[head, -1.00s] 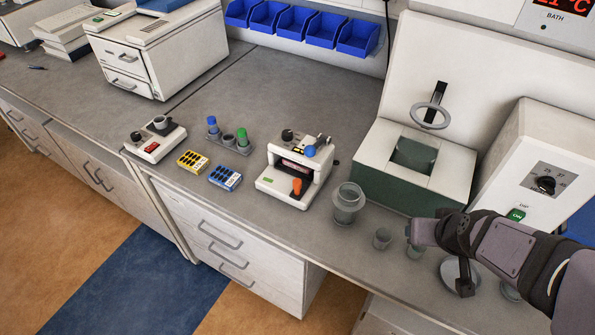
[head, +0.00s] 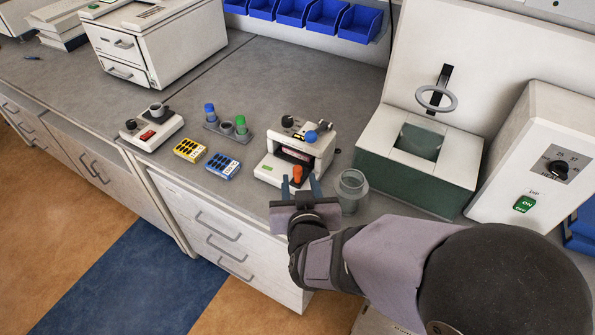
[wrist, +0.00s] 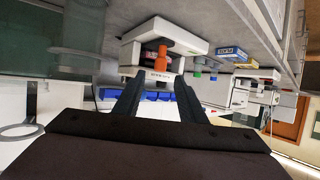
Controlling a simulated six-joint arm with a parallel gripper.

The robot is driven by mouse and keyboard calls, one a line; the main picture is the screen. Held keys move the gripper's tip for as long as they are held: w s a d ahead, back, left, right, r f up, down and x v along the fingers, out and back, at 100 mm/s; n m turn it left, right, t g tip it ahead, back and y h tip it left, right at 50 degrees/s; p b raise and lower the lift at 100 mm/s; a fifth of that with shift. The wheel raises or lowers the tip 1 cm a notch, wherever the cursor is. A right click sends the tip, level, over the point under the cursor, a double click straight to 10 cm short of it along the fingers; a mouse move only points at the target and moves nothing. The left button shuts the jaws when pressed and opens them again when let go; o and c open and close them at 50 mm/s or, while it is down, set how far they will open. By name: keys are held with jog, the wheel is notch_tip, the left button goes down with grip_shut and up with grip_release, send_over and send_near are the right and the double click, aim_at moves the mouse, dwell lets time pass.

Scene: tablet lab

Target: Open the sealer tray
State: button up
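The sealer (head: 318,152) is a small white machine on the bench, with a blue knob (head: 311,136) on top and an orange handle (head: 297,174) low on its front. I cannot make out the tray's edges, and the handle looks undrawn from the body. My gripper (head: 300,183) is open and empty in front of the sealer, its two fingers pointing at it. In the wrist view the picture is upside down; the orange handle (wrist: 163,60) lies beyond and between the fingertips (wrist: 156,82), apart from them.
A clear glass jar (head: 352,190) stands just right of my gripper. Yellow (head: 190,150) and blue (head: 223,166) blister packs lie left of the sealer, with a vial rack (head: 228,130) behind them. A green-sided bath (head: 415,170) stands to the right. The bench behind the sealer is clear.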

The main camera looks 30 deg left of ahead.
aim_at(298, 170)
jog(key=shift+p+x, duration=0.7)
jog(key=shift+x, duration=2.95)
